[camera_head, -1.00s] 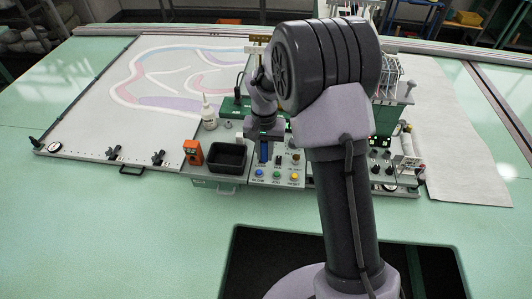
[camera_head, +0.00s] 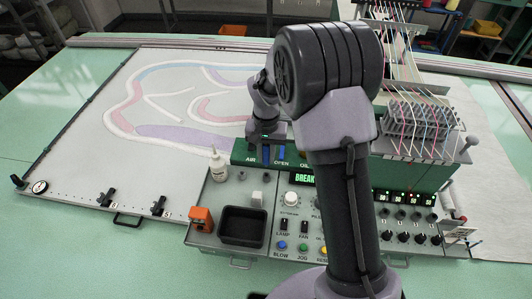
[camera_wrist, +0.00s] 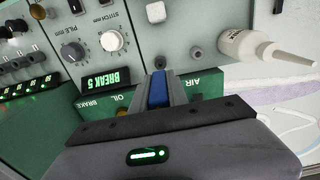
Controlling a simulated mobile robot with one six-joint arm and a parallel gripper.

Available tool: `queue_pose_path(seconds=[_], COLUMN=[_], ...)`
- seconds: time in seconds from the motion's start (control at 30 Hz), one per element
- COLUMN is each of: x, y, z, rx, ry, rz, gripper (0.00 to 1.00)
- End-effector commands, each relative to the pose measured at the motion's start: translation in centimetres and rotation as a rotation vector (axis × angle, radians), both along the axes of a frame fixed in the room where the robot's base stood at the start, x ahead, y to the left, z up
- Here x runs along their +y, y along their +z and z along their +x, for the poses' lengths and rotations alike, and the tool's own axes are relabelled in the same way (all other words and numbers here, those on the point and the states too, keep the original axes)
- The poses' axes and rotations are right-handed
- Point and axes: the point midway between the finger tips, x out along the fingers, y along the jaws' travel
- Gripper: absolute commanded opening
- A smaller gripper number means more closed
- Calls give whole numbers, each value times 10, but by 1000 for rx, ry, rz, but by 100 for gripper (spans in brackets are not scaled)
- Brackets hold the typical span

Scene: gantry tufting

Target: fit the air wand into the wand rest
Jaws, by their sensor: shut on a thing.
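My gripper (camera_head: 266,148) is shut on a blue piece (camera_wrist: 157,88), which shows between its two grey fingers in the wrist view. It is in front of the green strip lettered AIR, OPEN and OIL (camera_head: 243,158), close to the AIR label. Most of the blue piece is hidden by the fingers, so I cannot tell whether it is the air wand or whether it touches the panel. I cannot make out the wand rest for certain in either view.
A white bottle (camera_head: 218,168), an orange box (camera_head: 201,218) and a black tray (camera_head: 243,227) are on the console's left part. Knobs and switches surround the BREAK display (camera_head: 305,177). The threaded needle rack (camera_head: 420,130) stands at the right. The patterned cloth (camera_head: 85,150) lies flat at the left.

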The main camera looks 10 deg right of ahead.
Motion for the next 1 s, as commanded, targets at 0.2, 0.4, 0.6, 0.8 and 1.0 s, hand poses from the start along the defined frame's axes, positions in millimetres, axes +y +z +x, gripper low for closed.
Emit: queue_pose_path(seconds=[0.2, 0.4, 0.6, 0.8, 1.0], x=[0, 0, 0, 0, 0], y=[-20, -36, -43, -44, -46], z=[0, 0, 0, 0, 0], rx=[1, 0, 0, -1, -1], ry=[0, 0, 0, 0, 0], rz=[0, 0, 0, 0, 0], gripper=[0, 0, 0, 0, 0])
